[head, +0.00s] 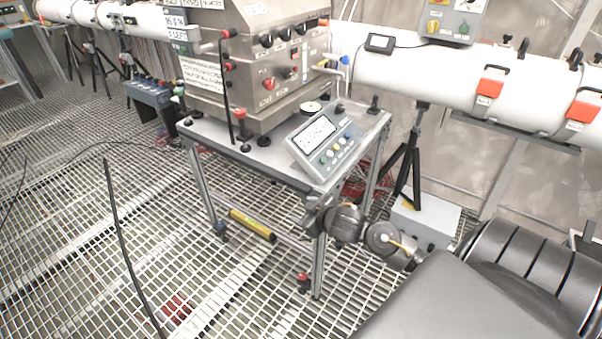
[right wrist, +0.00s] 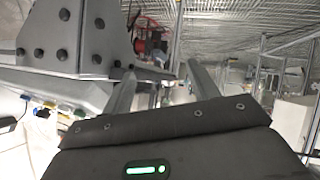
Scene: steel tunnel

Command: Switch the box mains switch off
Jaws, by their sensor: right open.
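The steel box (head: 262,50) stands on a small wheeled-frame table in the upper middle of the head view. Its sloped front carries several black knobs, a red rotary knob (head: 269,84) low on the left and a small red switch (head: 295,55) to the right. The labels are too small to read, so I cannot tell which is the mains switch. My right gripper (head: 318,212) is below the table's front right corner, well apart from the box. The right wrist view shows its two fingers (right wrist: 163,88) spread apart with nothing between them. My left gripper is out of view.
A grey control console (head: 325,143) sits on the table (head: 255,158) in front of the box. A black tripod (head: 405,170) and a white pipe (head: 430,75) stand to the right. A yellow tube (head: 252,224) lies low by the table frame. Grating floor at left is mostly open.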

